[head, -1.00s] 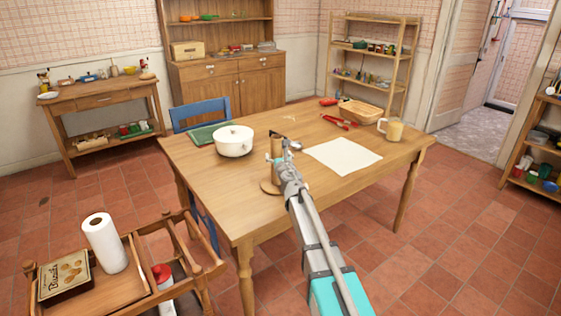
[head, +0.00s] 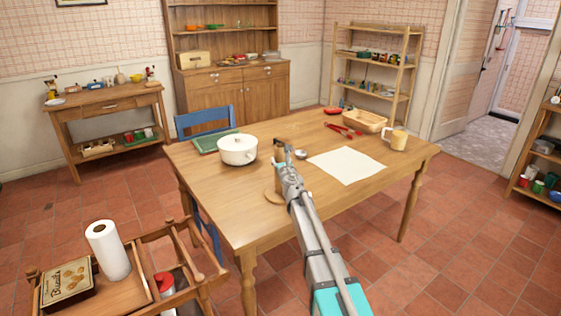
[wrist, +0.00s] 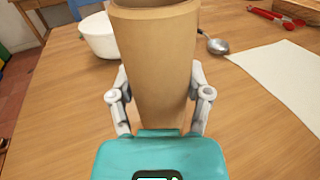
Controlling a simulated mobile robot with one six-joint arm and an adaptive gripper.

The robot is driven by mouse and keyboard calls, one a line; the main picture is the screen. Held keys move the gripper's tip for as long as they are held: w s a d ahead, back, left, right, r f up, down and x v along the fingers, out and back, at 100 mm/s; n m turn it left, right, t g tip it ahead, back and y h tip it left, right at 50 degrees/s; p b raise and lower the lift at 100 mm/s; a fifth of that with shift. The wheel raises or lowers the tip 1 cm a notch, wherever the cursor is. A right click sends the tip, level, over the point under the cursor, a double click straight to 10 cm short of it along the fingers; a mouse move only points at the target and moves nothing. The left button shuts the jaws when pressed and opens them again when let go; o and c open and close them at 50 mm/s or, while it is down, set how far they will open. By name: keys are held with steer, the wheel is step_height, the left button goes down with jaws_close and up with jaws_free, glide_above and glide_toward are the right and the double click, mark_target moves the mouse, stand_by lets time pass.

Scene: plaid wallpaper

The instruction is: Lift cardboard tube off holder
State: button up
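The brown cardboard tube (wrist: 155,60) stands upright between my gripper's fingers, which touch it on both sides in the wrist view.
A spoon (wrist: 216,44) and a white sheet (head: 346,165) lie to the right. A wooden cart (head: 130,290) stands at front left.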

steer(key=c, duration=0.3)
steer(key=shift+r+p, duration=10)
steer(key=shift+r, duration=0.05)
